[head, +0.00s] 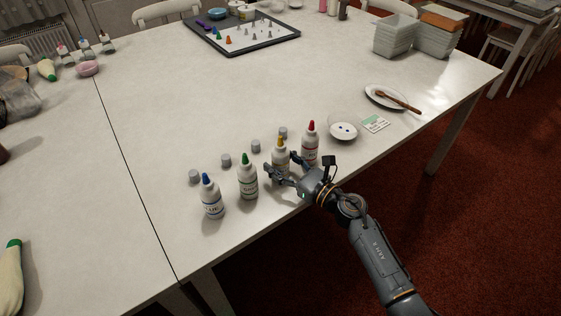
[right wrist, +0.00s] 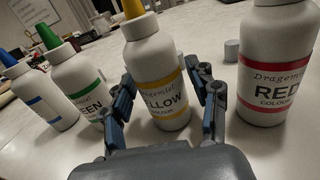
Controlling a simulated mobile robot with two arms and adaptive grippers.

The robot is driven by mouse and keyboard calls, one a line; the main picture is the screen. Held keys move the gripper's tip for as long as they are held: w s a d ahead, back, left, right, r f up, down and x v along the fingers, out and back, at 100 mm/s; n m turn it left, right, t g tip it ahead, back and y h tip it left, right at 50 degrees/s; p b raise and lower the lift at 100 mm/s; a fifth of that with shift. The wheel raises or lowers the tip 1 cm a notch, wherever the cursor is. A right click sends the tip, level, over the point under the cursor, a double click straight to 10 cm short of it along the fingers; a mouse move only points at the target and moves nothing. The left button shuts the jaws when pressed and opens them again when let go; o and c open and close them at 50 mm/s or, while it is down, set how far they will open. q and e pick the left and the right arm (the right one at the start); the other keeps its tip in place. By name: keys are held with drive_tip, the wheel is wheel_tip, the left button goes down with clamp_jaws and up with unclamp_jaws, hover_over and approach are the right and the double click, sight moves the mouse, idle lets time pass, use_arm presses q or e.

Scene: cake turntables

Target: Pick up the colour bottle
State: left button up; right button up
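Several white colour bottles stand upright in a row near the table's front edge. They are blue (head: 212,200), green (head: 247,180), yellow (head: 280,163) and red (head: 310,145), each with a nozzle in its colour. My right gripper (head: 283,160) is at the yellow bottle, low on its body. In the right wrist view, its two fingers stand on either side of the yellow bottle (right wrist: 154,78), apart and not visibly closed on it. The red bottle (right wrist: 276,65) is to the right there, and the green bottle (right wrist: 82,85) to the left. My left gripper is not in view.
Small grey caps (head: 226,160) stand behind the bottles. Right of the red bottle are a small bowl (head: 343,132), a card (head: 376,124) and a plate (head: 374,93) with a wooden spoon. A tray (head: 288,38) lies far back. The table's middle is clear.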

drive_tip(key=c, duration=0.4)
drive_tip(key=shift+o, duration=0.2)
wheel_tip(320, 180, up, 10)
drive_tip(key=p, duration=0.4)
